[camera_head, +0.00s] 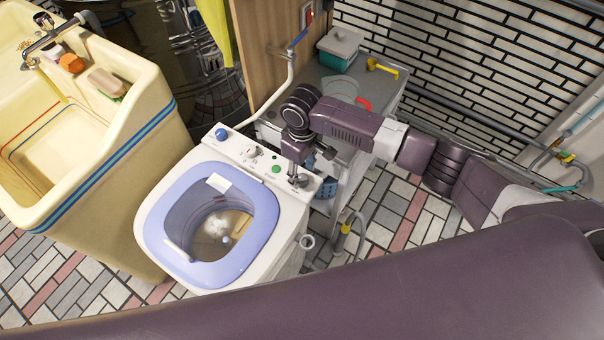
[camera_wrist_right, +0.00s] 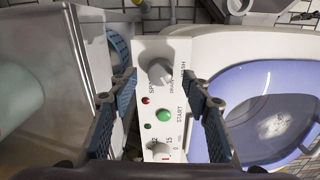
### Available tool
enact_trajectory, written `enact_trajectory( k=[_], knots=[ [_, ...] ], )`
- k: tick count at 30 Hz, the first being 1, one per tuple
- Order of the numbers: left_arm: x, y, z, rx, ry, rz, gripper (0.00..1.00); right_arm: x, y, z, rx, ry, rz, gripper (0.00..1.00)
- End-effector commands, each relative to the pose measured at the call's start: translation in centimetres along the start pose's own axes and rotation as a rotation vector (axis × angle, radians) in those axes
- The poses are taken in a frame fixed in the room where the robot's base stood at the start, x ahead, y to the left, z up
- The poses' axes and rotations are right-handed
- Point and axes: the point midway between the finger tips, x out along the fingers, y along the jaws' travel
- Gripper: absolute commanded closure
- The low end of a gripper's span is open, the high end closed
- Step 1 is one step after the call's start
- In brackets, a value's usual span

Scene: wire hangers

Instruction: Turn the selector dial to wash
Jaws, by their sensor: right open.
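The selector dial (camera_wrist_right: 160,72) is a pale knob on the white control panel, with SPIN, DRAIN and WASH lettering around it in the right wrist view. Which label it points at is not clear. In the head view my right gripper (camera_head: 298,172) is over the panel's right end. My left gripper is not in view.
A green START button (camera_wrist_right: 163,115) and a second knob (camera_wrist_right: 160,150) share the panel. A blue knob (camera_head: 221,134) is at its left end. A cream sink (camera_head: 130,150) stands left; a grey cart (camera_head: 388,88) with a lidded box (camera_head: 339,46) stands behind.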

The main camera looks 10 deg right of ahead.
Motion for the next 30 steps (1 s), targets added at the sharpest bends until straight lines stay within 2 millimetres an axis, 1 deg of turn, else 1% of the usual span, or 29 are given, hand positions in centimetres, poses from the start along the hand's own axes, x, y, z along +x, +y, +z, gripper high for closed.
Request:
enact_trajectory(
  k=[1, 3, 6, 14, 25, 26, 30],
  knots=[
    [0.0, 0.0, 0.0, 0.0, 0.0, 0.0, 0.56, 0.7, 0.0, 0.0, 0.001, -0.001, -0.001, 0.56],
    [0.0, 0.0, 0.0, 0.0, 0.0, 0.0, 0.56, 1.4, 0.0, 0.0, 0.001, -0.002, -0.001, 0.56],
    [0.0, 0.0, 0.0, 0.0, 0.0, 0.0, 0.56, 1.9, -0.1, 0.0, 0.0, 0.0, -0.001, 0.56],
    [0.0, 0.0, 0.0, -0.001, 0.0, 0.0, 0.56, 2.1, -0.1, 0.0, -0.001, 0.001, 0.0, 0.56],
    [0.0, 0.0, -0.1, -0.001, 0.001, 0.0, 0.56, 2.0, 0.0, 0.0, -0.001, 0.001, 0.0, 0.95],
    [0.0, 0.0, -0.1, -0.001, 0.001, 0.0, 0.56, 2.0, 0.0, 0.0, -0.001, 0.001, 0.0, 0.97],
    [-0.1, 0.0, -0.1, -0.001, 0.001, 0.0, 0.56, 2.0, 0.0, 0.0, -0.007, 0.001, 0.0, 0.97]
  ],
)
